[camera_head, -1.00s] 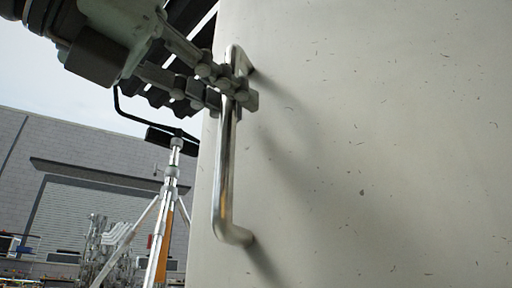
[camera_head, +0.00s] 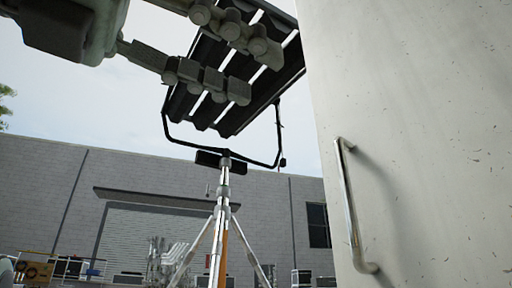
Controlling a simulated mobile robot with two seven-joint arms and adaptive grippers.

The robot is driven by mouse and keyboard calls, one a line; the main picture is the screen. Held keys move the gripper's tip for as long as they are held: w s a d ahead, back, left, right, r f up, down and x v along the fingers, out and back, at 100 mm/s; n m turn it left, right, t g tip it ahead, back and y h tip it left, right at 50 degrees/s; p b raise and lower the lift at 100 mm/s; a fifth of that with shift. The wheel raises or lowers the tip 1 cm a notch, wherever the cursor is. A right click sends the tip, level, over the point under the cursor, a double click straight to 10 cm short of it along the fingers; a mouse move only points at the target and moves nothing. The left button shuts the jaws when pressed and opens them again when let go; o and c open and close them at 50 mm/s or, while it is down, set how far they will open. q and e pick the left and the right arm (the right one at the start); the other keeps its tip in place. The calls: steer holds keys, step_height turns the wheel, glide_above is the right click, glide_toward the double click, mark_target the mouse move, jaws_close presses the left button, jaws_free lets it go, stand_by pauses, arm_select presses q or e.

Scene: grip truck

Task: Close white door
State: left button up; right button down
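The white door (camera_head: 430,120) fills the right side of the head view, its left edge running down the picture. A metal bar handle (camera_head: 349,205) stands upright on it near that edge. My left gripper (camera_head: 245,68) is at the upper middle, left of the door and apart from the handle. Its two fingers are spread, with a gap between them and nothing held. How far the door stands open cannot be told. My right gripper is not in view.
A light panel (camera_head: 290,62) on a tripod stand (camera_head: 224,190) stands behind my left gripper. A grey brick building (camera_head: 50,175) with a shutter door (camera_head: 150,238) is farther back. Cases and equipment line its base.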

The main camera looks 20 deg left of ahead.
arm_select(q)
steer(key=v, duration=1)
